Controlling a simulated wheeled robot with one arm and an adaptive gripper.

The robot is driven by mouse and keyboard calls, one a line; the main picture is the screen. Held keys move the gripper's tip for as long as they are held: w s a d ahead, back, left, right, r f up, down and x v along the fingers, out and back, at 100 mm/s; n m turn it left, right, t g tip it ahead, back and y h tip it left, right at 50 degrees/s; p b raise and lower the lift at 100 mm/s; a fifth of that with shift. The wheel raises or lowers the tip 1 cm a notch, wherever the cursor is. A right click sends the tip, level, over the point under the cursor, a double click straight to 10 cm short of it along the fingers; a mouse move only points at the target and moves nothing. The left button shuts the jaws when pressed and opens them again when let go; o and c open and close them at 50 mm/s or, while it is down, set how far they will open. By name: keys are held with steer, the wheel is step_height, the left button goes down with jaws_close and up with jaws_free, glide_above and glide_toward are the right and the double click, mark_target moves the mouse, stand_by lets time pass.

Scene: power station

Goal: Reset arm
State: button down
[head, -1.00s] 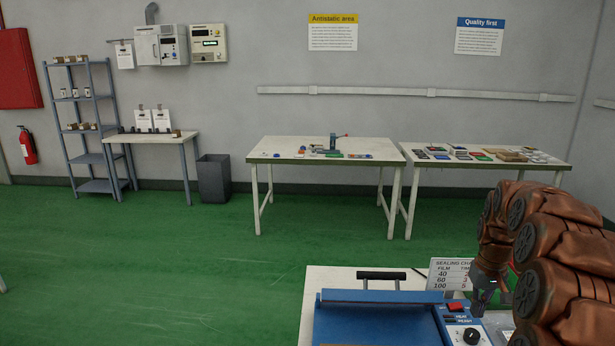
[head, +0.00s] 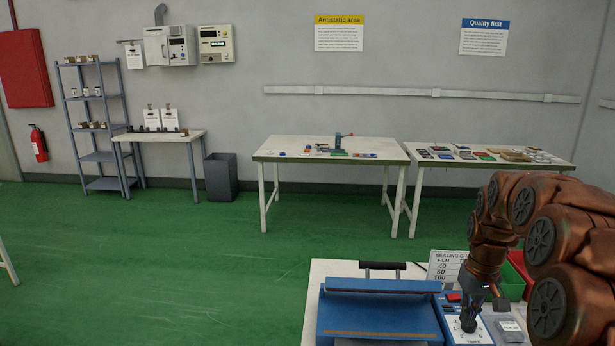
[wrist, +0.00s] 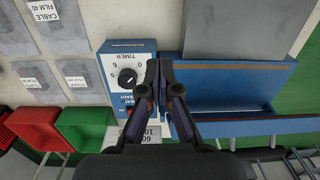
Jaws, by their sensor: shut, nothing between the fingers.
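My arm comes in from the right of the head view. My gripper (head: 468,322) points down over the control panel of the blue sealing machine (head: 375,312). In the wrist view my gripper (wrist: 160,66) has its fingers together and empty, above the machine. The timer dial (wrist: 127,77) shows just left of the fingertips, on the blue panel. I cannot tell whether the fingers touch the machine.
A sealing chart (head: 446,266) stands behind the machine, partly hidden by my arm. Green (wrist: 85,128) and red (wrist: 35,128) bins and labelled packs (wrist: 63,30) lie beside it. Two white tables (head: 330,155) stand at the back. Green floor between is clear.

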steer(key=s+a+r, duration=0.2)
steer(key=s+a, duration=0.4)
steer(key=s, duration=0.2)
steer(key=s+a+r, duration=0.2)
steer(key=s+a, duration=0.4)
steer(key=s, duration=0.2)
steer(key=s+a+f, duration=0.1)
steer(key=s+a, duration=0.1)
steer(key=s, duration=0.6)
steer(key=s+a+f+g, duration=0.1)
steer(key=s+a+f, duration=0.1)
steer(key=s, duration=0.7)
steer(key=shift+s+a+n+g, duration=0.25)
steer(key=shift+a+n+g, duration=0.05)
steer(key=shift+a, duration=0.3)
